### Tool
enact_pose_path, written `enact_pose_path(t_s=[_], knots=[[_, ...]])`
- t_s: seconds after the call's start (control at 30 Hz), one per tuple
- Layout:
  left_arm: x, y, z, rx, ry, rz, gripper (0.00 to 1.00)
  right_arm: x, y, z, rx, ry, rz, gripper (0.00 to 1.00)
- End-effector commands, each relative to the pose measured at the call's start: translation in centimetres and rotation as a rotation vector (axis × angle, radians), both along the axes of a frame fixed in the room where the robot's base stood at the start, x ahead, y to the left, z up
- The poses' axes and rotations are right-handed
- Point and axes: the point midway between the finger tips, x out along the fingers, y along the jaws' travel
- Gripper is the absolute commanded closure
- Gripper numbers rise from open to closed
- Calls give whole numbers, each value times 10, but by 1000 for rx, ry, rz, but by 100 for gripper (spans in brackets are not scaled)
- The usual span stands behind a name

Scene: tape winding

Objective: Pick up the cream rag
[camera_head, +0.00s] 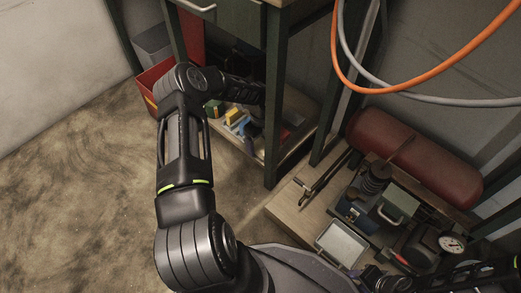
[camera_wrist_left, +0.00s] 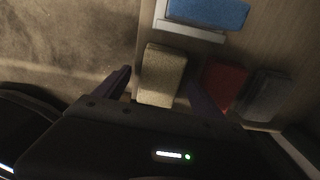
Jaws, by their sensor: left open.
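The cream rag (camera_wrist_left: 163,76), a folded block, lies on a wooden shelf surface in the left wrist view. My left gripper (camera_wrist_left: 162,90) is open, with one dark finger on each side of the rag; I cannot tell whether either touches it. In the head view my left arm reaches into the bench's lower shelf, and the fingertips are too dark to make out. A dark part that appears to be my right gripper (camera_head: 480,275) shows at the bottom right edge, its fingers unclear.
A red block (camera_wrist_left: 224,80) and a grey block (camera_wrist_left: 264,96) lie right of the rag. A blue block (camera_wrist_left: 208,12) rests on a white tray (camera_wrist_left: 190,34). A bench leg (camera_head: 275,110) stands beside the arm. A red tank (camera_head: 415,150) and tools crowd the right; floor at left is clear.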

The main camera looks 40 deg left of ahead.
Motion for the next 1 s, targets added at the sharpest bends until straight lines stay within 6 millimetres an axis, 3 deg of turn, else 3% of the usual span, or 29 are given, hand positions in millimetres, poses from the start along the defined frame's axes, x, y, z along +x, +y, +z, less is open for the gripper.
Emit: enact_pose_path(t_s=[0.1,0.67,1.0], knots=[[1,0,-7,1,-2,0,20,1,0,-3,1,-2,-1,64],[0,0,-6,1,-1,0,20,1,0,-2,1,-2,-1,64],[0,0,-6,1,-1,0,46,1,0,-2,1,-2,-1,64]])
